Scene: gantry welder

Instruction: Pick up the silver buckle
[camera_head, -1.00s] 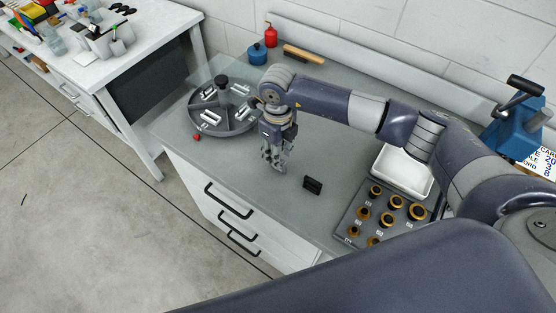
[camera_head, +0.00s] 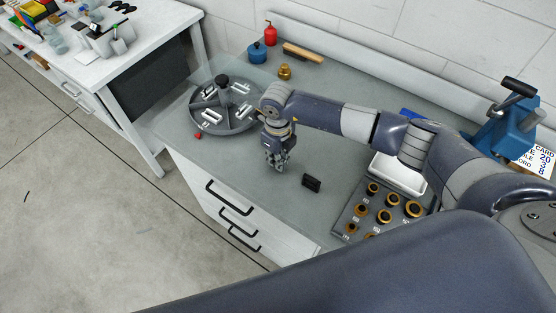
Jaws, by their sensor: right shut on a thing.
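My right gripper (camera_head: 279,161) hangs fingers-down over the grey bench top (camera_head: 330,140), near its front edge. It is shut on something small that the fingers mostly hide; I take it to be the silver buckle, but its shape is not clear. Other silver pieces (camera_head: 212,116) lie in the compartments of a round grey divided tray (camera_head: 232,129) to the left of the gripper. The gripper is clear of this tray. My left gripper is not in view.
A small black block (camera_head: 312,183) stands just right of the gripper. Beyond it are a panel of brass-coloured rings (camera_head: 362,209) and a white tray (camera_head: 398,175). A red piece (camera_head: 198,135), a brass pot (camera_head: 285,72) and a blue pot (camera_head: 257,53) also stand there.

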